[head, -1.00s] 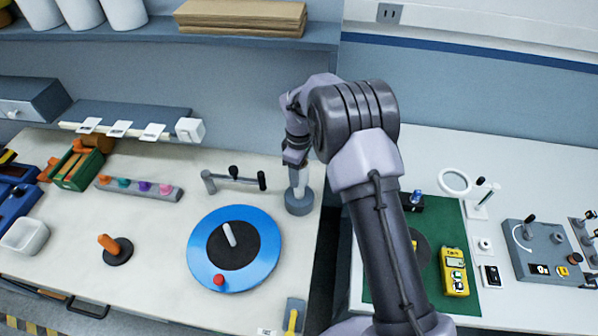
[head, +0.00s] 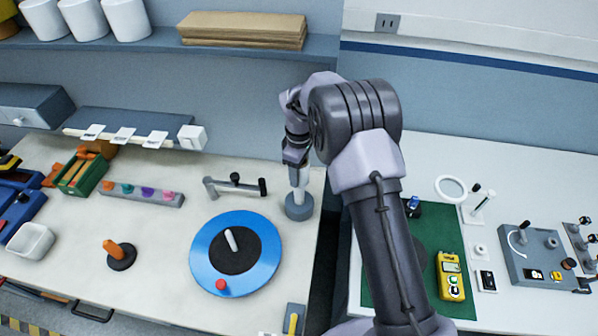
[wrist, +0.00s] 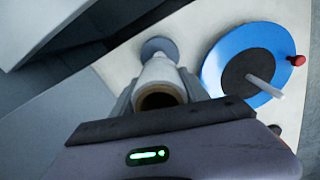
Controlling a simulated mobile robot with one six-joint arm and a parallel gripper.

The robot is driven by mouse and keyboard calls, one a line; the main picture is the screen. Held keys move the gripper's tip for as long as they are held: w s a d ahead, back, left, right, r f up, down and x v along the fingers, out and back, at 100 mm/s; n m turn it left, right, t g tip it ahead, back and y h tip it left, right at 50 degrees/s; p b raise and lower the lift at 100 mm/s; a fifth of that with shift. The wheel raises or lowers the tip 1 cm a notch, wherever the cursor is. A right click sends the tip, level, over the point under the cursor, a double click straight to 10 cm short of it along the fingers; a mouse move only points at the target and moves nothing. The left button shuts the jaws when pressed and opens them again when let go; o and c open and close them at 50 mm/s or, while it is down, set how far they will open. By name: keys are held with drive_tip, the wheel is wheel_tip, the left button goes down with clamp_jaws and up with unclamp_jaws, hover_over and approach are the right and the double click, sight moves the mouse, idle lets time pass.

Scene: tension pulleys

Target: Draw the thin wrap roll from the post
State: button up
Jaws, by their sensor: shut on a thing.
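The thin wrap roll (head: 299,180) is a slim white upright tube over the round grey post base (head: 298,207), near the right edge of the left bench. My gripper (head: 297,166) is above the base, shut on the roll. In the wrist view the roll (wrist: 160,74) sits between the two fingers, its brown hollow core facing the camera. The grey base (wrist: 158,46) shows past its far end. The post itself is hidden, so I cannot tell how far the roll is along it.
A blue turntable (head: 205,264) with a white peg and red knob stands left of the base. A grey bracket with a black handle (head: 235,179) is behind it. A shelf (head: 240,45) overhangs the bench. A dark gap separates the right bench, which holds a yellow meter (head: 451,275).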

drive_tip(key=shift+r+p, duration=0.85)
drive_tip(key=shift+r, duration=0.35)
drive_tip(key=shift+r, duration=0.1)
wheel_tip(320, 180, up, 4)
drive_tip(key=p, duration=0.3)
